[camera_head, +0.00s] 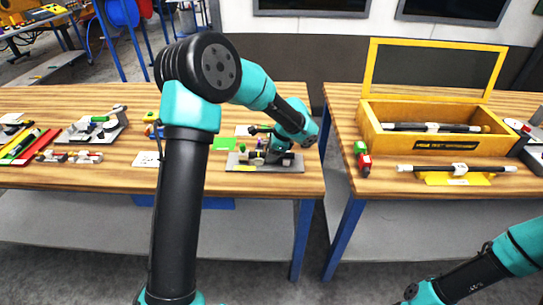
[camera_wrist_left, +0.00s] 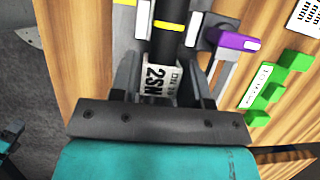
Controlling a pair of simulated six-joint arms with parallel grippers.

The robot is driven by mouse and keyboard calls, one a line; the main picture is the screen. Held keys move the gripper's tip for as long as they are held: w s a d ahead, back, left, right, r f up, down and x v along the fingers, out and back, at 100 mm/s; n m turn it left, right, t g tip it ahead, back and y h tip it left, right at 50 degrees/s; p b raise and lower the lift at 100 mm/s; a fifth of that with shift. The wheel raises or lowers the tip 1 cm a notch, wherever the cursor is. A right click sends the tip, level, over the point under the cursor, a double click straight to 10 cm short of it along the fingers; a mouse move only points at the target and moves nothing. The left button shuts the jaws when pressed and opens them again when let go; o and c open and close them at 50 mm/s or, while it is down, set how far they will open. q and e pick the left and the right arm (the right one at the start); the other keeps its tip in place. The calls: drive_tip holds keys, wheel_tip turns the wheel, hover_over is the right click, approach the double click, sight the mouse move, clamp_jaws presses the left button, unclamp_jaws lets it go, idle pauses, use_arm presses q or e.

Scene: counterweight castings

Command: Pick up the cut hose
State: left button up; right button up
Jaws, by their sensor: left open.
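The cut hose (camera_wrist_left: 168,45) is a black cylinder with yellow bands and a white printed label reading "2SN" in the left wrist view. It lies in a grey holder (camera_wrist_left: 124,22) between small white blocks. My left gripper (camera_wrist_left: 168,68) is open, with one finger on each side of the hose at the label. I cannot tell whether the fingers touch it. In the head view my left gripper (camera_head: 273,148) is down over the grey board (camera_head: 285,166) at the table's right end and hides part of the hose. My right gripper is not in view.
A purple-handled item (camera_wrist_left: 232,40) and a green block (camera_wrist_left: 273,80) lie right of the hose. A yellow open box (camera_head: 400,148) stands on the right table, with a black rod on a yellow stand (camera_head: 440,180) in front. A gap separates the tables. Fixtures crowd the left.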

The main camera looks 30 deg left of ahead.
use_arm(q)
drive_tip(key=shift+c, duration=0.2)
drive_tip(key=c, duration=0.5)
drive_tip(key=shift+r, duration=0.15)
drive_tip(key=shift+r, duration=1.45)
drive_tip(key=shift+s+r, duration=0.15)
drive_tip(key=shift+r, duration=0.1)
drive_tip(key=s+d, duration=0.2)
drive_tip(key=s, duration=0.2)
drive_tip(key=s+d+r, duration=0.1)
drive_tip(key=s+d, duration=0.2)
drive_tip(key=s, duration=0.2)
drive_tip(key=s+d, duration=0.2)
drive_tip(key=s, duration=0.2)
drive_tip(key=shift+s+d+r, duration=0.2)
drive_tip(key=shift+s+d, duration=0.05)
drive_tip(key=shift+s, duration=0.15)
